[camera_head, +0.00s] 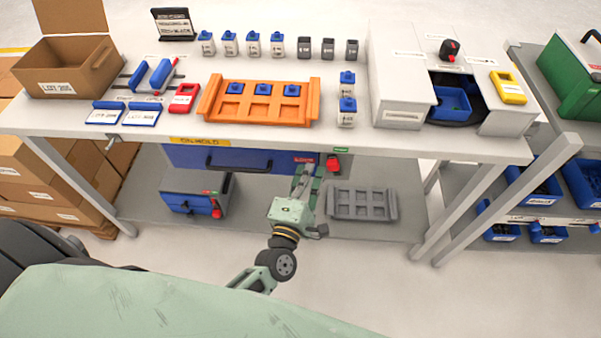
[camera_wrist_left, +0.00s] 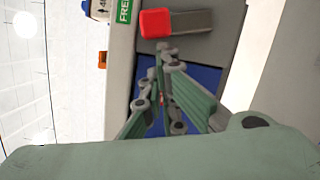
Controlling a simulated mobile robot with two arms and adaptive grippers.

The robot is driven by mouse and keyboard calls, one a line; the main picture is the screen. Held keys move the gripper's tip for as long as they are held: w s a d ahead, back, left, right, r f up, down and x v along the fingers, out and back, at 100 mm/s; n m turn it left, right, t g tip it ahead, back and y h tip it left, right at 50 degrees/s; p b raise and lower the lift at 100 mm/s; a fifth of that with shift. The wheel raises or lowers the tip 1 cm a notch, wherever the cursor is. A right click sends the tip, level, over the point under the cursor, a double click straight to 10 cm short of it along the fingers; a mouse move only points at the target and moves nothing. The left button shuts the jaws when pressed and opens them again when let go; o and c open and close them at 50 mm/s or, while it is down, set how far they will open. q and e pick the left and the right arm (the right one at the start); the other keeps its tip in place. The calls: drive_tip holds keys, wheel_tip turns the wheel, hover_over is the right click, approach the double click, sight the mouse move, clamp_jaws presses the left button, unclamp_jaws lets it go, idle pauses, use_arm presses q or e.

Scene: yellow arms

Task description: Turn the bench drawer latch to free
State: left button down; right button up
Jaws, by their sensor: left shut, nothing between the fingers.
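The blue bench drawer (camera_head: 235,158) hangs under the front edge of the bench top and looks shut. Its latch (camera_head: 333,163) has a red end and sits at the drawer's right side, below a green label (camera_head: 340,150). In the left wrist view the latch's red end (camera_wrist_left: 155,22) sits on a grey bar, beside the green FREE label (camera_wrist_left: 124,11). My left gripper (camera_head: 307,168) is shut and empty, just left of the latch; in the left wrist view its fingertips (camera_wrist_left: 168,52) are close to the red end. Contact cannot be told. My right gripper is not in view.
The bench top (camera_head: 190,125) carries an orange tray (camera_head: 258,101), several small canisters and a white machine (camera_head: 408,80). A small blue-fronted box (camera_head: 195,195) and a grey tray (camera_head: 362,204) stand on the lower shelf. A bench leg (camera_head: 465,215) stands right of the drawer.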

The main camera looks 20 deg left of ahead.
use_arm(q)
drive_tip(key=r+m+p, duration=0.1)
drive_tip(key=p, duration=0.2)
drive_tip(key=shift+w+d+r+m+p, duration=0.1)
drive_tip(key=shift+d+r+m+p, duration=0.2)
drive_tip(key=shift+r+m+p, duration=0.1)
drive_tip(key=shift+w+d+r+m+g, duration=0.1)
drive_tip(key=shift+d+r+m+g, duration=0.05)
drive_tip(key=shift+d+m+g, duration=0.2)
